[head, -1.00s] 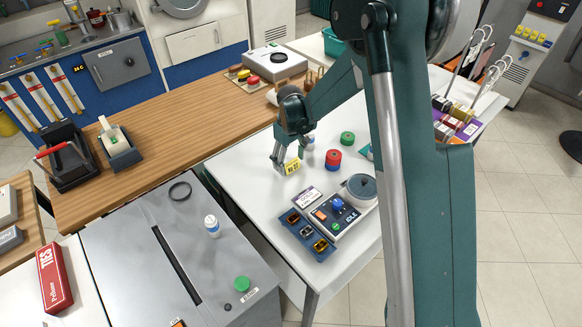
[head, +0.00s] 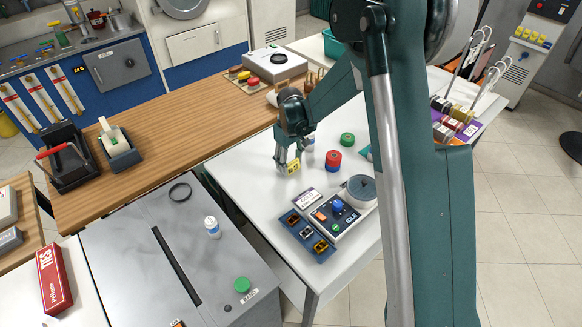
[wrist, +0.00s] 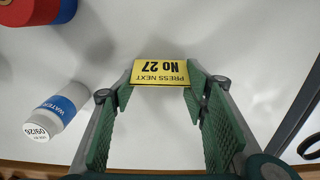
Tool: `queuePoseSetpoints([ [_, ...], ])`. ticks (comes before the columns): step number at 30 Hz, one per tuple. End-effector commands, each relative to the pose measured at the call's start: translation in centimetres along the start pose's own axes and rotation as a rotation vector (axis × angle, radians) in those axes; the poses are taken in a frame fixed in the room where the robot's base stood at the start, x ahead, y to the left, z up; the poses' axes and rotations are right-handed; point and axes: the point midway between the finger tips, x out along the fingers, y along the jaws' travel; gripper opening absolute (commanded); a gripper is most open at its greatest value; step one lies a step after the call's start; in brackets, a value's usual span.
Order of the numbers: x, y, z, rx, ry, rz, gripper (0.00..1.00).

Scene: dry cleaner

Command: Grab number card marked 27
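The yellow number card (wrist: 161,74) reads "PRESS NEXT No 27", upside down in the wrist view. It also shows in the head view (head: 293,168), on or just above the white table; I cannot tell which. My gripper (wrist: 160,95) reaches down to it, with one green-padded finger against each side edge. The fingers appear shut on the card across its width, with no clear gap visible. In the head view, my gripper (head: 287,165) partly covers the card.
A white bottle (wrist: 57,112) with a blue band lies left in the wrist view. A red-and-blue round stack (head: 333,160) and a green disc (head: 347,139) stand nearby. A control box (head: 336,215) sits toward the front. Bare white table surrounds the card.

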Motion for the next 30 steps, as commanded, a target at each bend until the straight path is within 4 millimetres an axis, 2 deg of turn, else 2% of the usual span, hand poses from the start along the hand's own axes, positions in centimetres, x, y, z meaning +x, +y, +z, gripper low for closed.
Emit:
queuePoseSetpoints([
  [11, -1.0, 0.0, 0.0, 0.0, 0.0, 0.0, 0.41],
  [30, -9.2, 0.0, 0.0, 0.0, 0.0, 0.0, 0.41],
])
